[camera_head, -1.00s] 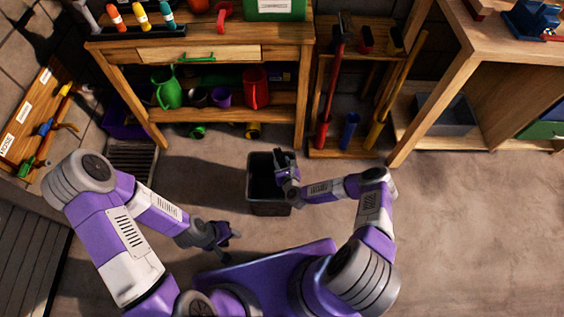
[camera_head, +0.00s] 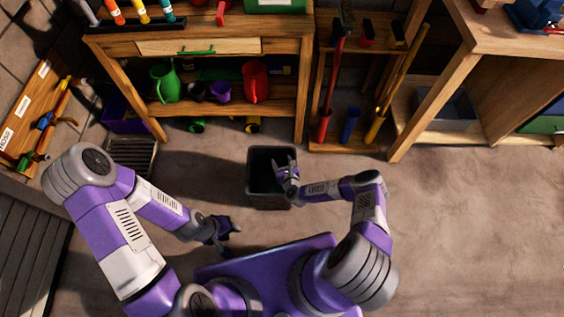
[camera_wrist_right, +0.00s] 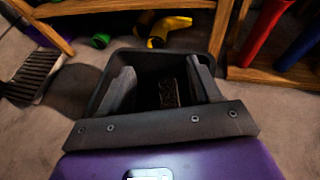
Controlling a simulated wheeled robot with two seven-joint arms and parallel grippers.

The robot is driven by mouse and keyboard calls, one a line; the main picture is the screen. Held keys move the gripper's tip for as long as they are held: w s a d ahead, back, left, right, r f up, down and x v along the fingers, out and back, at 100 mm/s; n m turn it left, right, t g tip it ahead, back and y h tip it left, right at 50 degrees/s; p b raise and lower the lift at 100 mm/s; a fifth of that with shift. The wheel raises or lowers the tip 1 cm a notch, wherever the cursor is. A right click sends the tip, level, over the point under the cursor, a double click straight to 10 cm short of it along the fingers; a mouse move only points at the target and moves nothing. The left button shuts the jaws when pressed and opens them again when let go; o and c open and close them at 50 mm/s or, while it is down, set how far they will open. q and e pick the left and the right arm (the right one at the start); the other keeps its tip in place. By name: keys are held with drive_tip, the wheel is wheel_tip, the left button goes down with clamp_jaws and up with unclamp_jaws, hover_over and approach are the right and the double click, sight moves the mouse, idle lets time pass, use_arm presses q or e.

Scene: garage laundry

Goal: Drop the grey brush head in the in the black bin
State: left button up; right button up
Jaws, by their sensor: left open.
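The black bin (camera_head: 266,200) stands on the floor in front of the shelving; its rim also shows in the right wrist view (camera_wrist_right: 103,82). My right gripper (camera_head: 286,162) is over the bin's right part. In the right wrist view its two fingers (camera_wrist_right: 165,82) are wide apart with nothing held between them. A dark grey, speckled block, seemingly the brush head (camera_wrist_right: 168,94), shows down inside the bin between the fingers. Shadow hides the rest of the bin's inside. My left gripper (camera_head: 229,230) is open and empty, low to the left of the bin.
A wooden workbench (camera_head: 215,110) with jugs and cups stands behind the bin. A rack (camera_head: 345,148) with long-handled tools is at its right. The floor right of my right arm is clear.

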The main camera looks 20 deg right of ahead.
drive_tip(key=shift+o, duration=0.5)
drive_tip(key=s+a+r+n+g+y+p, duration=0.6)
drive_tip(key=s+r+n, duration=0.5)
drive_tip(key=n, duration=0.5)
drive_tip(key=s+r+n+g+h+p, duration=0.2)
drive_tip(key=s+r+n+g, duration=0.5)
drive_tip(key=s+r+n, duration=0.5)
drive_tip(key=s+n+p, duration=0.1)
drive_tip(key=s+n, duration=0.3)
drive_tip(key=n, duration=0.1)
drive_tip(key=shift+r, duration=0.4)
